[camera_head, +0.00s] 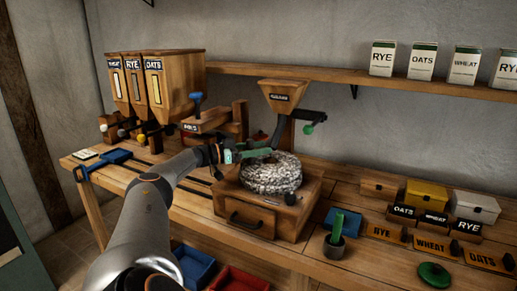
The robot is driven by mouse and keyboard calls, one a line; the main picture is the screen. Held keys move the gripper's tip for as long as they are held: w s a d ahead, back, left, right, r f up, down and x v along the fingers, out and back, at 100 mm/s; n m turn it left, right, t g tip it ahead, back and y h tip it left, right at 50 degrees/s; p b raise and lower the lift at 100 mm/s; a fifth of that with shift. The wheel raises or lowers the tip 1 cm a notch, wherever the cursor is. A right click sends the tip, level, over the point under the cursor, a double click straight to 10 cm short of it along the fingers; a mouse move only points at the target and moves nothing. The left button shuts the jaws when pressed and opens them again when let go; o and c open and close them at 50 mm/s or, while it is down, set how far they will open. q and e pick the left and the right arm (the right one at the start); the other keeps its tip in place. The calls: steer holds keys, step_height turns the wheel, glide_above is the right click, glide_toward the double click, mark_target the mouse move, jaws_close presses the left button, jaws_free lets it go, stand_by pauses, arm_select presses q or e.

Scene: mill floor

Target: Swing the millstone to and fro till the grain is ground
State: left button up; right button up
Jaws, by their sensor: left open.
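The grey, rough, round millstone (270,176) sits on top of a wooden mill box (262,212) with a drawer in its front. A wooden hopper (283,96) stands above and behind it. My left arm comes in from the lower left, and my left gripper (243,154) is open at the upper left edge of the millstone. A green piece shows at the gripper's fingers; I cannot tell whether it touches the stone. No grain can be made out. My right gripper is not in view.
Wooden bins (160,85) for wheat and oats stand at the back left. A dark pot (334,246) with a green handle, a blue block (343,222), labelled boxes (426,195) and a green lid (434,274) are to the right. A shelf (340,77) runs along the wall above.

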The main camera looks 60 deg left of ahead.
mark_target(245, 165)
arm_select(q)
steer(key=shift+s+a+f, duration=0.15)
steer(key=shift+s, duration=0.85)
steer(key=shift+s+a, duration=0.15)
steer(key=shift+s, duration=0.6)
steer(key=shift+s+a, duration=0.1)
steer(key=shift+s, duration=0.6)
steer(key=s+a+p, duration=0.1)
steer(key=s+p, duration=0.1)
steer(key=s, duration=0.5)
steer(key=shift+s+p, duration=0.25)
steer(key=shift+p, duration=0.15)
steer(key=shift+a, duration=0.1)
